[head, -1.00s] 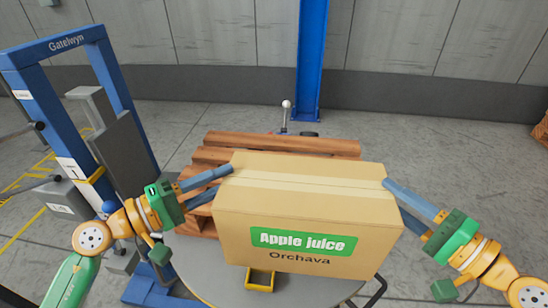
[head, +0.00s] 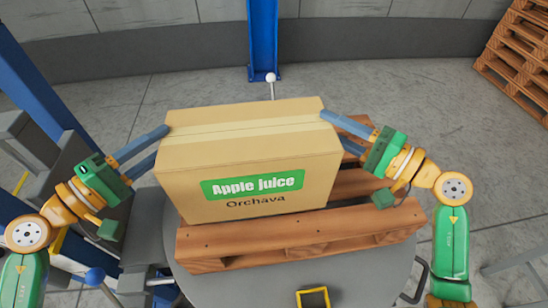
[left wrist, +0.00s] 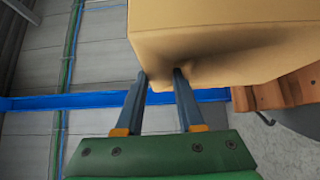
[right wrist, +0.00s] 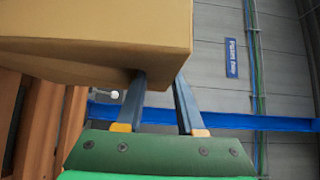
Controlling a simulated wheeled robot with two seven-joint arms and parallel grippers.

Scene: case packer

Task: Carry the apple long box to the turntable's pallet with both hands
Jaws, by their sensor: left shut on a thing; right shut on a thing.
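The apple long box (head: 250,165) is a tan carton with a green "Apple juice" label. It is held level between my two grippers, over the wooden pallet (head: 300,238) on the round grey turntable (head: 345,285). I cannot tell whether its underside touches the pallet. My left gripper (head: 163,138) is shut on its left end; the left wrist view shows the fingers (left wrist: 160,75) at the carton (left wrist: 215,40). My right gripper (head: 332,128) is shut on its right end; the right wrist view shows the fingers (right wrist: 158,78) at the carton (right wrist: 95,35). The box hides the pallet's left and rear parts.
A blue machine frame (head: 45,95) stands close on the left, near my left arm. A blue post (head: 262,40) stands behind, with a white-knobbed lever (head: 271,78) before it. More pallets (head: 518,60) are stacked at the back right. The floor on the right is mostly clear.

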